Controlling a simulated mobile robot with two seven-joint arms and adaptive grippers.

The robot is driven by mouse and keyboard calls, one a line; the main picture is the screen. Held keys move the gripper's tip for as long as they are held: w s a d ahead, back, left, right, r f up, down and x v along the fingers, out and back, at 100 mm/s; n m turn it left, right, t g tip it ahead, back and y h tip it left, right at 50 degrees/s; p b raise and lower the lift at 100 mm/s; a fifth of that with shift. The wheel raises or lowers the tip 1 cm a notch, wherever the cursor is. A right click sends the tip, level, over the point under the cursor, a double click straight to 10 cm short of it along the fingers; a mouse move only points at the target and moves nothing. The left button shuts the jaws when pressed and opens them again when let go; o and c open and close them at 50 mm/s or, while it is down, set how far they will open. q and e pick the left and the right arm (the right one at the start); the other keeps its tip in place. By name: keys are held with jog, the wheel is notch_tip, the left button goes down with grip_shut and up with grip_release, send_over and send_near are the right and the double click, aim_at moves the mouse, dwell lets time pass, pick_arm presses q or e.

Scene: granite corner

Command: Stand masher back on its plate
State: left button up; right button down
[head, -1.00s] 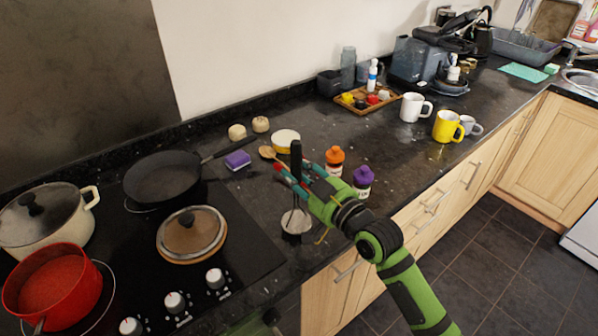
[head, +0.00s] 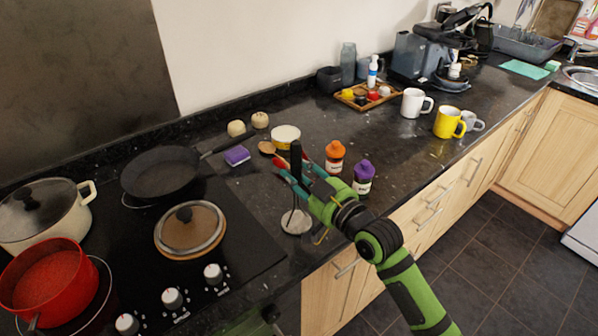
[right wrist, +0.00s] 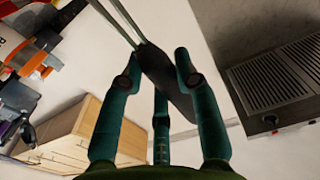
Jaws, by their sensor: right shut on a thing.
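The masher has a black upright handle (head: 296,158) and thin metal rods below it. My right gripper (head: 294,180) is shut on the handle, with its fingers around it. A round pale grey disc (head: 296,223) shows at the foot of the rods, on the counter near its front edge. I cannot tell how much of this disc is the plate and how much is the masher's head, or whether they touch. In the right wrist view the black handle (right wrist: 168,82) lies between the teal fingers, with the grey rods running up out of frame. My left gripper is not in view.
An orange-capped jar (head: 334,157) and a purple-capped jar (head: 363,177) stand right of the gripper. A wooden spoon (head: 267,148), a cream-topped round tub (head: 285,136) and a purple sponge (head: 236,155) lie behind.

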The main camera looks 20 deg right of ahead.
jog(key=shift+f, duration=0.1)
jog(key=c, duration=0.8)
grip_release()
jog(key=shift+c, duration=0.2)
jog(key=shift+s, duration=0.1)
jog(key=v, duration=1.2)
